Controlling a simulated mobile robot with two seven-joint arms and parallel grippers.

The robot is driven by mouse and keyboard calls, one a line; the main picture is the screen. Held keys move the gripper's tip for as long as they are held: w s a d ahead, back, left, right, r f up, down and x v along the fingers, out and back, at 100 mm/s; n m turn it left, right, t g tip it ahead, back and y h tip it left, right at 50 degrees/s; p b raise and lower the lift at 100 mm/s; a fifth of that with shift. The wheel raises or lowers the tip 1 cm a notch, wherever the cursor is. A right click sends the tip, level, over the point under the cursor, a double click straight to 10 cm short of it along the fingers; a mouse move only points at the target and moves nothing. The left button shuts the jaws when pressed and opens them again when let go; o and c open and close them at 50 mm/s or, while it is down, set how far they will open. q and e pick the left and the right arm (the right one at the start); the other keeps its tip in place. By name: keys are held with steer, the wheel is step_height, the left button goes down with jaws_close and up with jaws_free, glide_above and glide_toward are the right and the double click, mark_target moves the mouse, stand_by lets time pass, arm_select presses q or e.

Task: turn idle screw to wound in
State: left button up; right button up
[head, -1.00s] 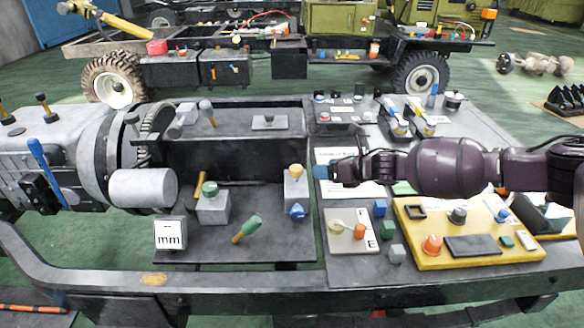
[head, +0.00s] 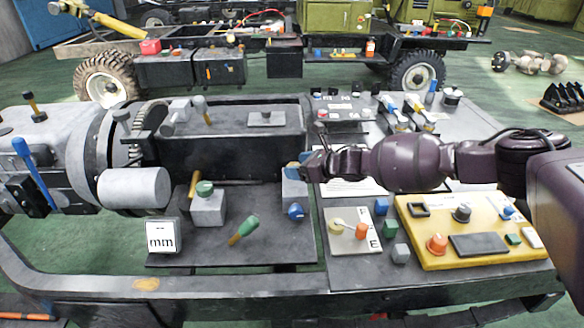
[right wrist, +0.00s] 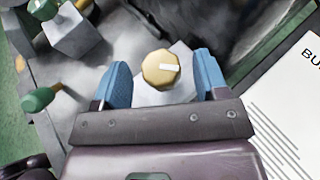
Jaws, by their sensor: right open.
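A round yellow knob (right wrist: 161,69) with a white mark on its top sits on a grey block (right wrist: 181,92); I take it for the idle screw, though no label shows. The white mark points sideways to the right in the right wrist view. My right gripper (right wrist: 161,62) is open, with one blue finger on each side of the knob and a gap on both sides. In the head view the right gripper (head: 296,166) is over the grey block (head: 292,194) and hides the knob. My left gripper is not in view.
To the left are a green-topped knob (head: 205,188) on another block, a green-handled lever (head: 244,229) and an "mm" sign (head: 161,236). A dark box (head: 222,156) stands behind. A yellow panel (head: 480,258) lies right.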

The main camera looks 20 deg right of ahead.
steer(key=shift+x, duration=0.85)
steer(key=shift+w+a+f, duration=0.1)
steer(key=shift+w, duration=0.1)
steer(key=shift+c, duration=0.5)
